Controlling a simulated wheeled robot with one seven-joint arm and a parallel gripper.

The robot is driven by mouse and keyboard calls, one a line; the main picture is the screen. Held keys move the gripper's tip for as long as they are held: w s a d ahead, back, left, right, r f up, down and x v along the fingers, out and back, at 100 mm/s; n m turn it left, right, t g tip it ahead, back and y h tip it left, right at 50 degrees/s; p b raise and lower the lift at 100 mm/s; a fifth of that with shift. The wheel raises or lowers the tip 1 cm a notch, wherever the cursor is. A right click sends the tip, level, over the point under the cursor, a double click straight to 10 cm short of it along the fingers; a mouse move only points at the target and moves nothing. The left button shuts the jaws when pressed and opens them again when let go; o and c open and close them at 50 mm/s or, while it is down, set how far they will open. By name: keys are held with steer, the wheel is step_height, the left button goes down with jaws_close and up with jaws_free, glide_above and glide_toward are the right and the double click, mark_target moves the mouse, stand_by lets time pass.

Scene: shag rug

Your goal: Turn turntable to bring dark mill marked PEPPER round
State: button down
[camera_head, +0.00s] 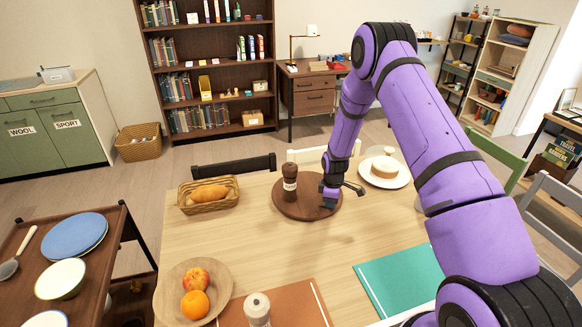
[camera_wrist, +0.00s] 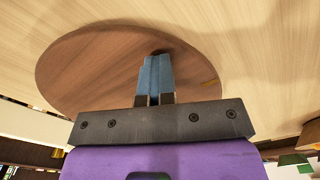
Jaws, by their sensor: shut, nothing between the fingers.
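The round dark wooden turntable (camera_head: 290,210) lies on the light wooden table. The dark mill (camera_head: 290,176) stands upright toward its back left, with a pale label too small to read. My gripper (camera_head: 329,204) is shut and empty, pointing down at the right part of the turntable. In the wrist view the closed blue fingers (camera_wrist: 157,72) reach over the turntable (camera_wrist: 85,70), their tips close to a dark spot at its surface. I cannot tell whether they touch it. The mill is not seen in the wrist view.
A bread basket (camera_head: 209,194) is left of the turntable, and a plate with a cake (camera_head: 384,171) is to its right. A fruit bowl (camera_head: 170,298), a pale-topped shaker (camera_head: 257,308) and a green mat (camera_head: 400,281) are nearer. Chairs stand around the table.

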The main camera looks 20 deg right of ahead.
steer(key=shift+s+d+f, duration=0.2)
steer(key=shift+d+f, duration=0.05)
steer(key=shift+w+d, duration=0.35)
steer(key=shift+d, duration=0.2)
stand_by(0.4)
steer(key=shift+w+a+r, duration=0.1)
steer(key=shift+w+r, duration=0.05)
steer(key=shift+r, duration=1.7)
steer(key=shift+w+r, duration=0.1)
steer(key=shift+r, duration=1.75)
